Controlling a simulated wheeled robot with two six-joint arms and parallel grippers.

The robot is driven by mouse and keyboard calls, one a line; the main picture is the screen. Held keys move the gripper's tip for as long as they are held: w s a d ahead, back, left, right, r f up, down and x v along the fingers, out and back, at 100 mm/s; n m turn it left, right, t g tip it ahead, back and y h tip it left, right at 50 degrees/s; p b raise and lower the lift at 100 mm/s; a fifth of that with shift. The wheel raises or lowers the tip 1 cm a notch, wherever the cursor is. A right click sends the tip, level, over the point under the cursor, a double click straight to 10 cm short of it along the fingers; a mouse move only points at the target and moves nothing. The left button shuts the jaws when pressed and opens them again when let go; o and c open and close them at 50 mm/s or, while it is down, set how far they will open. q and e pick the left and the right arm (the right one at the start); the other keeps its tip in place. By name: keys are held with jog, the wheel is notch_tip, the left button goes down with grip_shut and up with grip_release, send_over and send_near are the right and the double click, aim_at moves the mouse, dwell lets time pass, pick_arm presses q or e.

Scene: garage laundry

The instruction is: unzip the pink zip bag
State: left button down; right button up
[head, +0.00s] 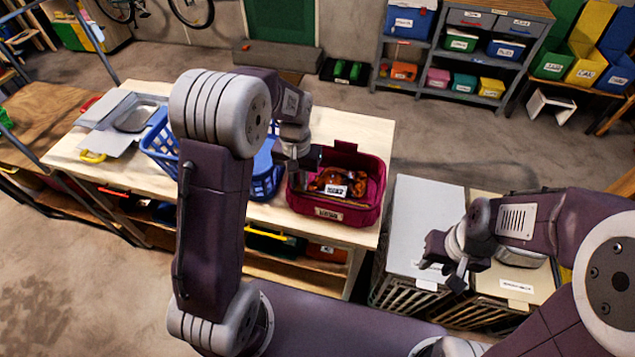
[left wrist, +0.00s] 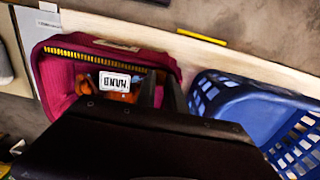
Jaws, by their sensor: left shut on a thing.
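The pink zip bag (head: 372,207) stands on the wooden table, its top open. Orange-brown contents and a white label show inside. It also shows in the left wrist view (left wrist: 50,85), with a yellow zip line along one rim. My left gripper (head: 308,160) is at the bag's back left rim and is shut on part of it; the jaws hide the exact spot and the zip pull. In the left wrist view my dark gripper (left wrist: 165,92) covers much of the bag. My right gripper (head: 447,268) is open and empty, right of the table above the hampers.
A blue basket (head: 160,145) stands just left of the bag. Grey panels and a metal tray (head: 137,118) lie at the table's left end. Lidded hampers (head: 425,215) stand right of the table. The tabletop behind the bag is clear.

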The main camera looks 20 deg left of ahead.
pick_arm(q)
jog(key=shift+a, duration=0.45)
jog(key=c, duration=1.4)
grip_release()
jog(key=shift+r, duration=0.1)
notch_tip(320, 180, up, 9)
